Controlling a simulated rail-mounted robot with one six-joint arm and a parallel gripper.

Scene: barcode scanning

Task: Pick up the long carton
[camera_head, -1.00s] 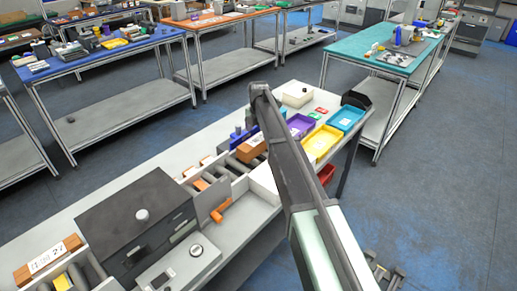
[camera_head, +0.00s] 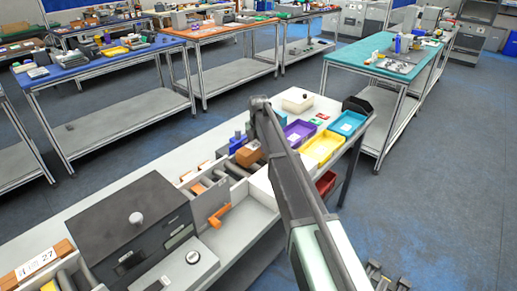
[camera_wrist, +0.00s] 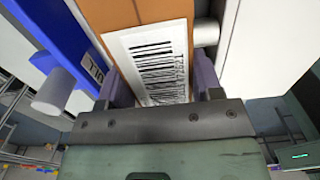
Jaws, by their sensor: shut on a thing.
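The long carton is orange-brown, with a white barcode label on its face. In the wrist view the carton (camera_wrist: 120,15) stands between the two purple-grey fingers of my gripper (camera_wrist: 163,88), which is shut on it. Its far end runs out of the top of the picture. In the head view the orange carton (camera_head: 248,155) shows beside the blue holder (camera_head: 238,143) on the bench, partly covered by my arm. My fingers are hidden there behind the arm.
In the wrist view a blue wall (camera_wrist: 50,40) stands close left of the carton and a white panel (camera_wrist: 277,45) close right. On the bench are grey rollers (camera_head: 208,183), a dark scanner box (camera_head: 125,235), and purple (camera_head: 298,132), yellow (camera_head: 322,146) and cyan (camera_head: 348,122) trays.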

